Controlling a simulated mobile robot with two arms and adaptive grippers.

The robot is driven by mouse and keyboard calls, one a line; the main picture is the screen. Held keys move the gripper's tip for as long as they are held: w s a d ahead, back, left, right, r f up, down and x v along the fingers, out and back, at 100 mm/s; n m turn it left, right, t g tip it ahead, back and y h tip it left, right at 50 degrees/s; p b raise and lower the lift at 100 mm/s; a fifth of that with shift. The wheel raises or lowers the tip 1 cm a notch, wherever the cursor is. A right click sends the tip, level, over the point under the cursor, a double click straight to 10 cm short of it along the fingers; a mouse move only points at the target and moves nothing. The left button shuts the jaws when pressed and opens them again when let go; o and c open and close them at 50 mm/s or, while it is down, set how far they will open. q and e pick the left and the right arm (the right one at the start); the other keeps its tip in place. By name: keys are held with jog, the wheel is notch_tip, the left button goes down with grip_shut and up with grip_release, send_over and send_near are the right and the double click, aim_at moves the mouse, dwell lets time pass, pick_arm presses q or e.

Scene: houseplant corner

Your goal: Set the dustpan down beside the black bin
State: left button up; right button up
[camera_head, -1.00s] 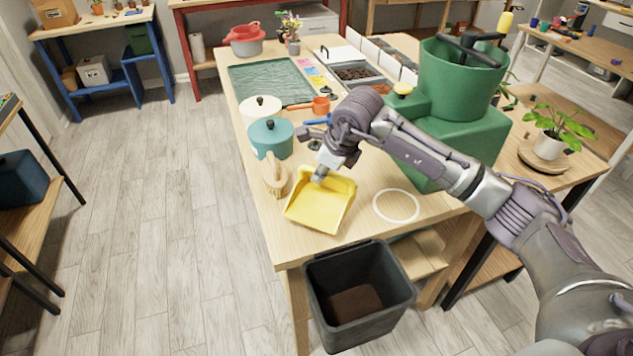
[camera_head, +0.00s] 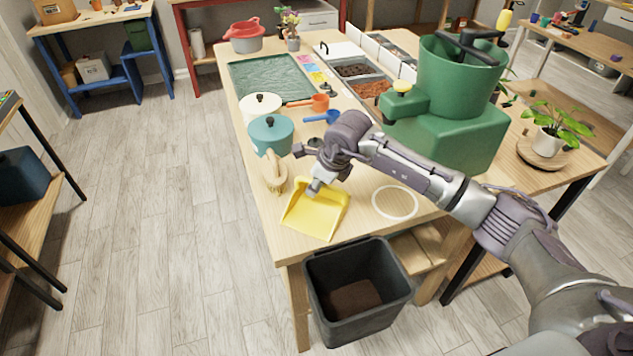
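The yellow dustpan (camera_head: 316,213) is over the front left part of the wooden table, its wide edge toward the table's front edge. I cannot tell whether it rests on the top or is just above it. My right gripper (camera_head: 316,187) is at the dustpan's back end and appears shut on it; the fingers and handle largely hide each other. The black bin (camera_head: 358,320) stands on the floor below the table's front edge, open, with brown material at its bottom. My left gripper is not in view.
A large green machine (camera_head: 450,130) stands further right. The floor left of the bin is clear.

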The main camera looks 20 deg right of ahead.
jog(key=shift+r, duration=0.15)
jog(key=b+v, duration=0.1)
jog(key=v, duration=1.1)
dwell(0.3)
